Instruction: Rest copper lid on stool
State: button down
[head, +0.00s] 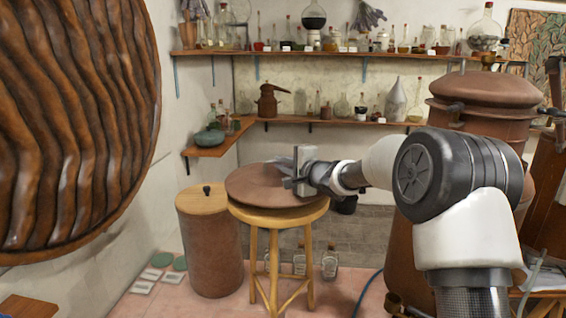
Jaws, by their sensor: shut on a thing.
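The copper lid (255,187) is a wide, shallow reddish-brown disc. It lies over the seat of the wooden stool (272,213), tilted slightly, with the stool's pale rim showing beneath its front edge. I cannot tell whether its whole underside touches the seat. My gripper (299,178) is shut on the lid at its right side, with the arm reaching in from the right. The fingertips and the part of the lid behind them are partly hidden.
A copper drum with a wooden top (208,241) stands close left of the stool. A large copper still (470,110) stands behind my arm at the right. Shelves of glassware (340,52) line the back wall. Pale tiles (152,274) lie on the floor at left.

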jog(key=shift+f, duration=0.15)
jog(key=shift+r+p, duration=0.3)
jog(key=shift+p, duration=0.5)
jog(key=shift+f, duration=0.2)
dwell(0.4)
jog(key=shift+f, duration=0.65)
jog(key=shift+f, duration=0.25)
dwell(0.6)
